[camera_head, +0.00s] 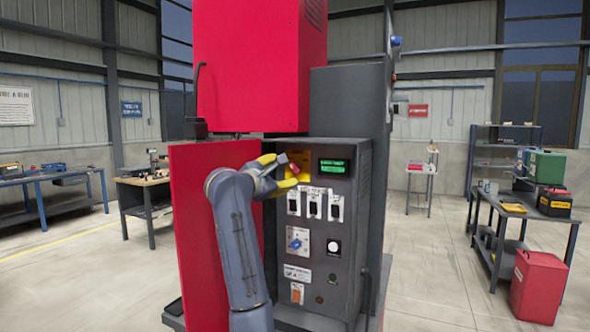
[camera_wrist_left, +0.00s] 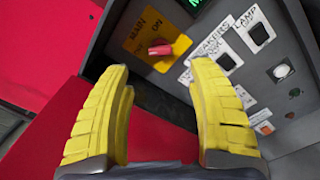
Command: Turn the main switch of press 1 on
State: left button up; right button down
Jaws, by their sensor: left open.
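The main switch is a red handle (camera_wrist_left: 160,50) on a yellow plate (camera_wrist_left: 132,42) marked MAIN and ON, on the grey control panel of the press. In the head view the red handle (camera_head: 294,168) shows beside my left gripper, which partly hides the yellow plate (camera_head: 303,157). My left gripper (camera_head: 284,174) is open and empty in front of the plate. In the left wrist view its yellow fingers (camera_wrist_left: 160,70) stand wide apart, with the handle beyond the tips and between them. I cannot tell which position the handle is in.
An open red door (camera_head: 190,235) stands left of the panel, behind my left arm. Workbenches stand farther off on both sides.

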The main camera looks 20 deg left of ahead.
aim_at(295, 168)
pick_arm(q)
jog(key=w, duration=0.7)
jog(key=w+d, duration=0.1)
jog(key=w, duration=0.2)
jog(key=shift+w, duration=0.35)
jog(key=shift+c, duration=0.5)
jog(key=c, duration=1.1)
